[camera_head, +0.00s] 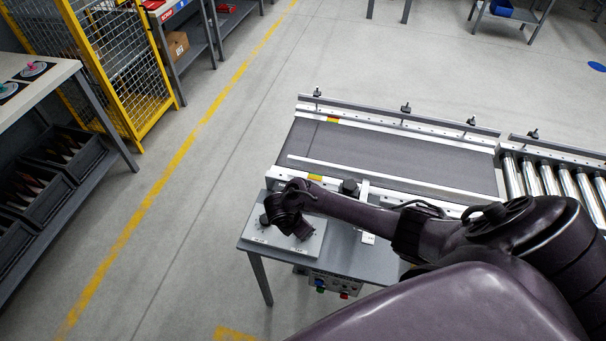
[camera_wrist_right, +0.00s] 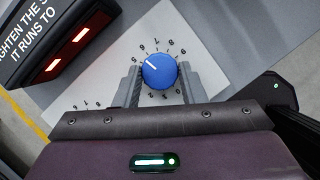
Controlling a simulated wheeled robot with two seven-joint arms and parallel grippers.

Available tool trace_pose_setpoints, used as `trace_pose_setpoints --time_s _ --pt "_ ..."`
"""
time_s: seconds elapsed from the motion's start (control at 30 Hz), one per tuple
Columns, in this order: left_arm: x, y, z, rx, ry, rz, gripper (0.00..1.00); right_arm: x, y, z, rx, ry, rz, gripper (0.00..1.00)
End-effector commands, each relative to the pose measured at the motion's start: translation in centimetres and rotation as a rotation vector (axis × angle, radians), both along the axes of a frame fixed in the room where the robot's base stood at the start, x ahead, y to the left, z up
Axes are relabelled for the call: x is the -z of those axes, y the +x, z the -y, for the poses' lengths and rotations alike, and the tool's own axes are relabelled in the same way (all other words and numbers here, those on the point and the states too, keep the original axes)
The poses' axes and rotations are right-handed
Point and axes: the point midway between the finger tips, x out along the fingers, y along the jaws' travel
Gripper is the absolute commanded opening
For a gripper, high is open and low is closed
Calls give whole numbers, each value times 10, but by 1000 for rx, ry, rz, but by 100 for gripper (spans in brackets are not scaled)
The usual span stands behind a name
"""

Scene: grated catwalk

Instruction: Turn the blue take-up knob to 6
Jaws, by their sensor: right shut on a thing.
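The blue take-up knob (camera_wrist_right: 160,72) sits on a pale plate with a printed number dial, seen in the right wrist view. Its white pointer line points to the upper left, around the 5 and 6 marks; I cannot tell exactly which value it meets. My right gripper (camera_wrist_right: 160,88) has one grey finger on each side of the knob and is shut on it. In the head view my right gripper (camera_head: 292,212) is over the pale plate (camera_head: 262,234) on the small grey table, and hides the knob. My left gripper is not in view.
A belt conveyor (camera_head: 385,155) lies behind the table, with rollers (camera_head: 556,180) at its right. A red-lit display (camera_wrist_right: 68,48) stands close by the knob. A control box (camera_head: 330,284) with buttons hangs under the table's front.

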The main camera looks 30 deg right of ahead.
Motion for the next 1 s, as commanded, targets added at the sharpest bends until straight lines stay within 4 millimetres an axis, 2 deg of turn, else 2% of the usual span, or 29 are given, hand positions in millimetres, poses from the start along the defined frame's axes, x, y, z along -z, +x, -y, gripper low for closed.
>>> trace_pose_setpoints --time_s 0.33,0.9,0.93,1.0 --pt "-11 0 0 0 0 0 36 0 1 -1 154 2 0 14" --pt "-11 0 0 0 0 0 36 1 2 -1 184 2 0 14" --pt "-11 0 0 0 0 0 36 1 2 -1 184 2 0 38" --pt "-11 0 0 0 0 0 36 0 2 -1 184 2 0 47"
